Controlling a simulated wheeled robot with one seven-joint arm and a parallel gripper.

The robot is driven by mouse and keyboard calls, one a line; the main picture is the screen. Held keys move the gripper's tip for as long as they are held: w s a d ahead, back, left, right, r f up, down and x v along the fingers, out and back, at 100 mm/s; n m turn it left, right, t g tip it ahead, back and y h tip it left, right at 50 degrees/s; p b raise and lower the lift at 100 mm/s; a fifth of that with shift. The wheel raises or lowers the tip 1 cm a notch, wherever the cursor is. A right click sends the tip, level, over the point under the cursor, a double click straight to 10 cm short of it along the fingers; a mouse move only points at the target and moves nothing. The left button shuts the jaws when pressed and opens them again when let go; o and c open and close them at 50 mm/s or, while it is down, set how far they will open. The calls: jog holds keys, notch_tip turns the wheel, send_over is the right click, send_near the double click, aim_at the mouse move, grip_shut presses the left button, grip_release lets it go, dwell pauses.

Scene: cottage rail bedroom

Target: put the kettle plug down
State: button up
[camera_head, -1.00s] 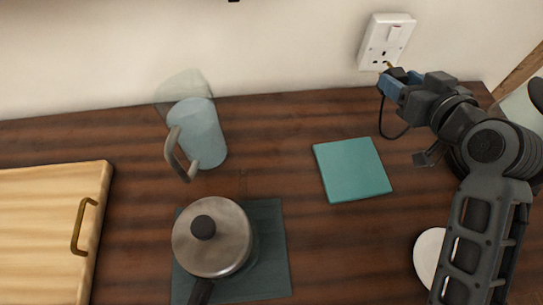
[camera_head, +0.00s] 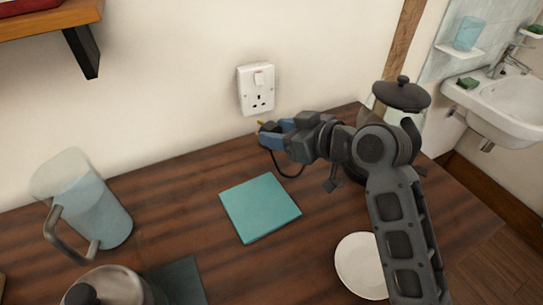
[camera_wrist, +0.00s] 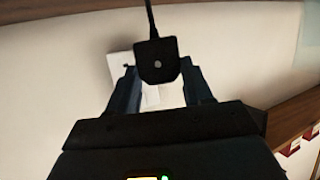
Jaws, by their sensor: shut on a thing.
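The black kettle plug (camera_wrist: 156,62) is between the jaws of my gripper (camera_head: 272,134), which is shut on it. In the head view only a small part of the plug shows, with a brass pin pointing at the wall, and its black cord hangs down below. The plug is apart from the white wall socket (camera_head: 256,88), a little below it and above the worktop. The kettle (camera_head: 400,96), with a dark lid and a clear body, stands behind my arm at the worktop's right end, partly hidden.
A teal square mat (camera_head: 260,207) lies on the wooden worktop (camera_head: 180,195) left of my gripper. A white plate (camera_head: 357,265) is partly under my arm. A jug (camera_head: 88,205) and a metal pot (camera_head: 105,288) stand at the left. Bare worktop lies around the mat.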

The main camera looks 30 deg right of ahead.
notch_tip(320, 180, down, 6)
jog(key=shift+r, duration=0.1)
dwell(0.4)
jog(key=shift+f+b, duration=0.35)
jog(key=shift+f, duration=0.15)
jog(key=shift+f, duration=0.1)
jog(key=o, duration=1)
jog(key=shift+o, duration=0.2)
